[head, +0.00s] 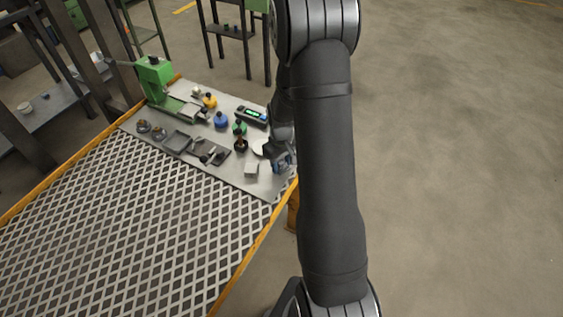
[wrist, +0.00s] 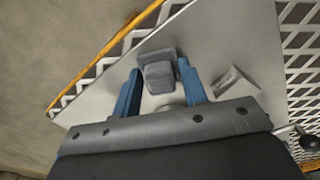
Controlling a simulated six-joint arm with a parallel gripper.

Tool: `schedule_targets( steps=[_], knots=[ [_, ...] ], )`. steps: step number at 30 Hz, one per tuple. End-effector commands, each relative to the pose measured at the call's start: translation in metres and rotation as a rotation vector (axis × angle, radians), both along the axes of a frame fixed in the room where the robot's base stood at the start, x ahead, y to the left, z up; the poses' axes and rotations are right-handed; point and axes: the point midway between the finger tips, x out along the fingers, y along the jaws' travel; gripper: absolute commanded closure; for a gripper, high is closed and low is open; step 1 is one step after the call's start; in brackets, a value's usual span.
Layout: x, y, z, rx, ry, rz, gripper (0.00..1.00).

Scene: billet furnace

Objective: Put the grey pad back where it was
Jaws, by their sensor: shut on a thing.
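My gripper (wrist: 159,67) has its two blue fingers on either side of a small dark grey block, which I take to be the grey pad (wrist: 158,77). The gripper is shut on it. In the head view my gripper (head: 283,163) is low over the right end of the grey bench plate (head: 262,186), near its edge. The pad is mostly hidden there by the gripper. I cannot tell whether the pad touches the plate.
A pale block (head: 251,168) lies just left of my gripper; it also shows in the wrist view (wrist: 235,82). A white disc (head: 259,147) lies behind it. Bottles, including a blue one (head: 221,120), trays and a green press (head: 154,78) stand farther left. The mesh top (head: 130,220) is clear.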

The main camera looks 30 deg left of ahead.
Motion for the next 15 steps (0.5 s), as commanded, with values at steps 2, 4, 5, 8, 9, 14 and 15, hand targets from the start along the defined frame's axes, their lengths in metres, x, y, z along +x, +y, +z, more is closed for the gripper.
schedule_targets(
  steps=[2, 4, 5, 8, 9, 14, 15],
  knots=[
    [0.0002, 0.0000, -0.0005, 0.001, -0.001, 0.000, 0.82],
    [0.0003, 0.0001, -0.0001, 0.001, -0.001, 0.000, 0.82],
    [0.0003, 0.0001, -0.0001, 0.001, -0.001, 0.000, 0.82],
    [0.0002, -0.0001, -0.0013, 0.001, 0.000, 0.000, 0.82],
    [0.0002, -0.0001, -0.0025, 0.000, 0.000, 0.000, 0.82],
    [0.0004, 0.0001, -0.0027, 0.001, -0.001, 0.000, 0.39],
    [0.0004, 0.0001, -0.0027, 0.001, -0.001, 0.000, 0.39]
  ],
)
